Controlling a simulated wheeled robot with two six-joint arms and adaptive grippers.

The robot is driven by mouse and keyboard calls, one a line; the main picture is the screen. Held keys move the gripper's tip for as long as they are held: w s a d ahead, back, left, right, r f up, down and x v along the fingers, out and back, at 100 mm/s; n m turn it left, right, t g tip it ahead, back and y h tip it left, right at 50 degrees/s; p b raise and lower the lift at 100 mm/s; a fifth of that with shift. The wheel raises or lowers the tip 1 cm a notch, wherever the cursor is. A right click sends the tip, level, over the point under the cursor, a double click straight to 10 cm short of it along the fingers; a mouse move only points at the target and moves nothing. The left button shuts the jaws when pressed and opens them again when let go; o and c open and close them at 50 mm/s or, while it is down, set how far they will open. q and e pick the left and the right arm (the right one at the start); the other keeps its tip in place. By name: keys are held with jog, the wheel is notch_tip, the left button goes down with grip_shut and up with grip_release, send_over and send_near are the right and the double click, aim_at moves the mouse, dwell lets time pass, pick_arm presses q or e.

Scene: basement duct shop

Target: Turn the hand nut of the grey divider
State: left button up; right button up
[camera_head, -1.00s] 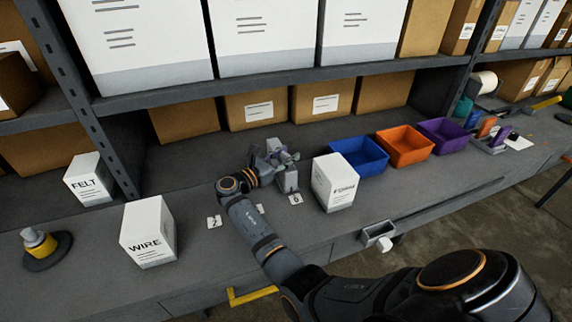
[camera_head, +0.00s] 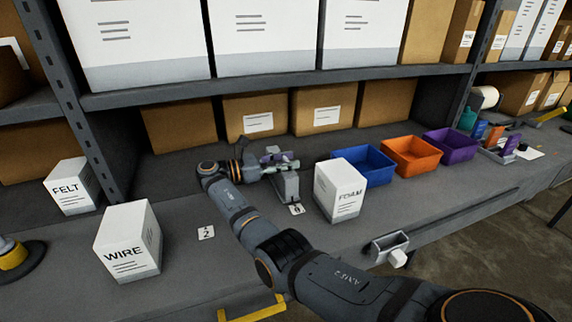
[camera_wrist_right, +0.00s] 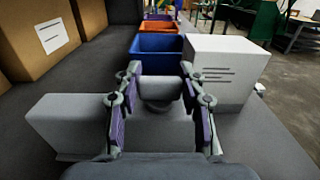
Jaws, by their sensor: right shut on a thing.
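The grey divider (camera_head: 287,187) stands upright on the bench, left of the FOAM box. My right gripper (camera_head: 284,160) is at its upper part, coming in from the left with the wrist level. In the right wrist view, the gripper's two purple-padded fingers (camera_wrist_right: 163,92) stand on either side of a pale grey rounded piece, which I take for the hand nut (camera_wrist_right: 157,88). The fingers are shut on it. The nut's far side is hidden, and in the head view the fingers partly cover it. My left gripper is not in view.
A FOAM box (camera_head: 341,190) stands close right of the divider. Blue (camera_head: 377,179), orange (camera_head: 411,168) and purple (camera_head: 448,159) bins stand beyond it. A WIRE box (camera_head: 128,250) and FELT box (camera_head: 71,190) are left. An upper shelf (camera_head: 300,86) hangs overhead.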

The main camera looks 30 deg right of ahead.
aim_at(286, 159)
jog(key=o, duration=1.2)
jog(key=shift+c, duration=0.2)
notch_tip(286, 159, up, 10)
